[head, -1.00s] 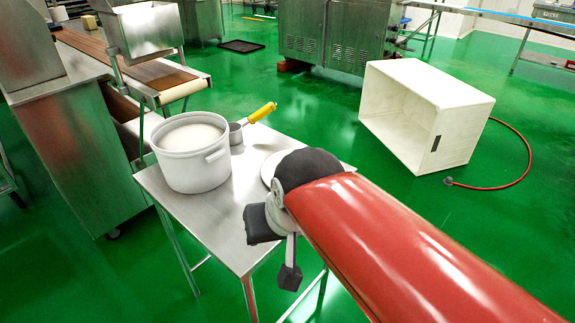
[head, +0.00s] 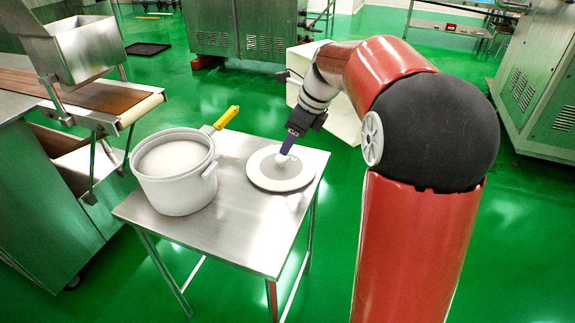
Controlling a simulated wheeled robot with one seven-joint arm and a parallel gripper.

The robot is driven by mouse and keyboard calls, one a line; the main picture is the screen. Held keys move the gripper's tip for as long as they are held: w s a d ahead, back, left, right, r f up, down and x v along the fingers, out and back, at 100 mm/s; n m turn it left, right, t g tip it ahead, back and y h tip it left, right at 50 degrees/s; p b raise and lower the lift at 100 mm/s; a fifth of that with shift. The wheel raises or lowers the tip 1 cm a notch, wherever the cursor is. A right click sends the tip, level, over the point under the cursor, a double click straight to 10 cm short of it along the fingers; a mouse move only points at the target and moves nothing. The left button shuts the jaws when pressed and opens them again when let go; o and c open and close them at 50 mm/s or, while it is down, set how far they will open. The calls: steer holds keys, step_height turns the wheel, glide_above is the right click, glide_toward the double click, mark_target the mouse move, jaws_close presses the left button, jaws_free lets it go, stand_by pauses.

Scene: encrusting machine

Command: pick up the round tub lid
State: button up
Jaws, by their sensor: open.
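The round tub lid (head: 262,181) is a pale disc with a raised rim and a small white knob at its centre. It lies flat on the right part of the steel table (head: 240,233). The white tub (head: 176,190) stands open to the left of the lid, filled with something pale.
A scoop with a yellow handle (head: 227,117) lies behind the tub. A conveyor machine (head: 90,95) stands at the left. A large white crate (head: 345,118) sits on the green floor behind my arm. The table's front right is bare.

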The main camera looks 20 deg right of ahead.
mark_target(282, 158)
steer(key=x, duration=0.6)
steer(key=shift+a+f, duration=0.1)
steer(key=shift+f, duration=0.1)
steer(key=shift+c, duration=0.4)
steer(key=c, duration=1)
